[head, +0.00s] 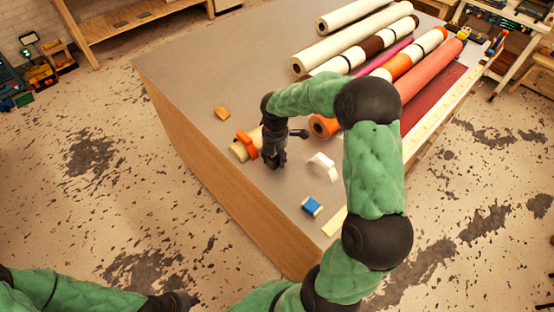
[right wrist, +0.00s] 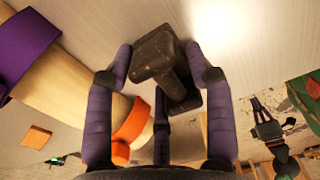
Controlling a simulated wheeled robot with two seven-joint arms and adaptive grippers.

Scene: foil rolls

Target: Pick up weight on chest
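The weight (right wrist: 155,55) is a dark, blocky piece with a wider foot, seen in the right wrist view between the purple fingers of my right gripper (right wrist: 160,58). The bent fingertips close in on both its sides and appear to touch it. In the head view my right gripper (head: 272,155) is low over the near part of the chest (head: 190,70), and the weight merges with the dark fingers there. Whether the weight touches the chest top is unclear. My left gripper (head: 183,301) is at the bottom left, over the floor, its fingers too small to read.
A short beige roll with an orange ring (head: 247,146) lies just left of my right gripper. An orange block (head: 221,113), a white curved piece (head: 322,163) and a blue spool (head: 311,206) lie nearby. Long rolls (head: 355,45) cover the far right; the chest's left top is clear.

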